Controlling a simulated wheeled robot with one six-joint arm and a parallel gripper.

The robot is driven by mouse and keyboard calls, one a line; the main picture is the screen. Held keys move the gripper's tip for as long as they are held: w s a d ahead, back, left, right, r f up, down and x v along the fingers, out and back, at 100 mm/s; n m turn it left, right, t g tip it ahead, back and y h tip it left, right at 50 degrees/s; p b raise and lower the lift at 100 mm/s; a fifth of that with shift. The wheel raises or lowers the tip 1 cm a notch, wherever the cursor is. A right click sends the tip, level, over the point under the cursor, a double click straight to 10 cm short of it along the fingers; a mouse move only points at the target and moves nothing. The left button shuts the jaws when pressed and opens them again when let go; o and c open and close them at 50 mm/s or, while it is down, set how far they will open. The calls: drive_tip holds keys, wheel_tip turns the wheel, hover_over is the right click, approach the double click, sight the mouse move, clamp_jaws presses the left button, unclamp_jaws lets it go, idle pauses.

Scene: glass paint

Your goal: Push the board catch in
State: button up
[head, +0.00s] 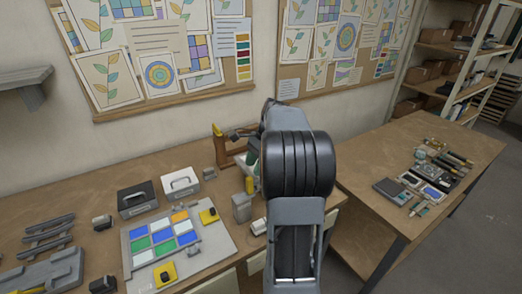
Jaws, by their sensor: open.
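A pale board (131,251) lies flat on the bench at the lower left, bearing blue, green, white and orange panes. Either could be the catch; I cannot tell which, nor whether either is in or out. My arm rises at centre right, to the right of the board. My gripper's fingers do not show; the arm's own links may hide them.
A black box (137,199) and a white box (180,185) with handles stand behind the board. A grey container (242,208) and a small white-topped item (258,227) stand between board and arm. A side table (400,150) at the right holds small tools.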

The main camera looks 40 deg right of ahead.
drive_tip(key=v, duration=0.6)
drive_tip(key=shift+r, duration=0.35)
drive_tip(key=shift+d, duration=0.15)
wheel_tip(320, 180, down, 6)
drive_tip(key=s+a+n+h, duration=0.1)
drive_tip(key=a+n+h, duration=0.1)
drive_tip(key=n, duration=0.4)
drive_tip(key=s+a+n+t, duration=0.1)
drive_tip(key=s+a+n, duration=0.2)
drive_tip(key=a, duration=0.4)
drive_tip(key=s+a+n+t+h, duration=0.1)
drive_tip(key=s+a+n, duration=0.3)
drive_tip(key=a+n, duration=0.2)
drive_tip(key=s+a+n+t+h, duration=0.1)
drive_tip(key=s+a+n, duration=0.2)
drive_tip(key=a, duration=0.6)
drive_tip(key=shift+s+a+n+t, duration=0.2)
drive_tip(key=shift+a+n+t, duration=0.2)
drive_tip(key=shift+n, duration=0.6)
